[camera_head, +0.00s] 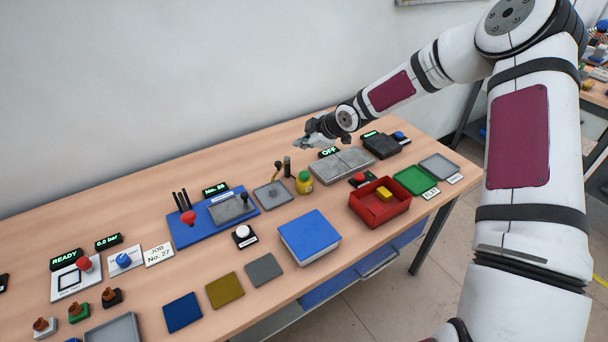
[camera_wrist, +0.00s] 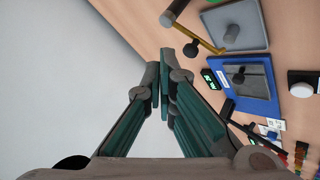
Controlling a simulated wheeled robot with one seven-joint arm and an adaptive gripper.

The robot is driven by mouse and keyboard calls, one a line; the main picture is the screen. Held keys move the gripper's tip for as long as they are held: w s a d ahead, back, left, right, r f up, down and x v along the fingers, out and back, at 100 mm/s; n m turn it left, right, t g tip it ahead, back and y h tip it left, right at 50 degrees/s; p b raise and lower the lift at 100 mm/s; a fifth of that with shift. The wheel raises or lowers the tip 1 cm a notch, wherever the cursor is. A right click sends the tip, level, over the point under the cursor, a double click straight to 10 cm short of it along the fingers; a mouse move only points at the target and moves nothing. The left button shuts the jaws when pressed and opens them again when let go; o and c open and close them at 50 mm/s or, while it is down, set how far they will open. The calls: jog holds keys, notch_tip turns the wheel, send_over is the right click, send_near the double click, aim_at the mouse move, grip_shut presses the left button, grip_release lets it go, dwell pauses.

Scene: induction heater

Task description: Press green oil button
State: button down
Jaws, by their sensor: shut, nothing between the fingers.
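My gripper (camera_head: 301,143) is shut and empty. It is held above the back of the table, left of the OFF display, and its closed fingertips also show in the wrist view (camera_wrist: 160,88). A small yellow bottle-like thing with a green top (camera_head: 304,184) stands mid-table, below and in front of my gripper. A small green block with a brown knob (camera_head: 78,311) stands at the front left, far from my gripper. No label on either is readable, so I cannot tell which is the green oil button. My gripper touches neither.
A lever post (camera_head: 287,167) and a grey plate with a lever (camera_head: 272,196) stand near the bottle. A grey slab (camera_head: 345,165) lies right of it. A red bin (camera_head: 380,211), blue box (camera_head: 309,237) and white button (camera_head: 243,233) stand forward. Wall behind the table.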

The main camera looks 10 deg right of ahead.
aim_at(303, 176)
jog(key=shift+f+b, duration=1.35)
jog(key=shift+f, duration=3.05)
jog(key=shift+f, duration=0.1)
jog(key=shift+f, duration=0.3)
jog(key=shift+f+b, duration=0.35)
jog(key=shift+f, duration=0.2)
jog(key=shift+r, duration=0.1)
jog(key=shift+r+p, duration=0.3)
jog(key=shift+r, duration=0.6)
jog(key=shift+r+p, duration=0.8)
jog(key=shift+r, duration=1.7)
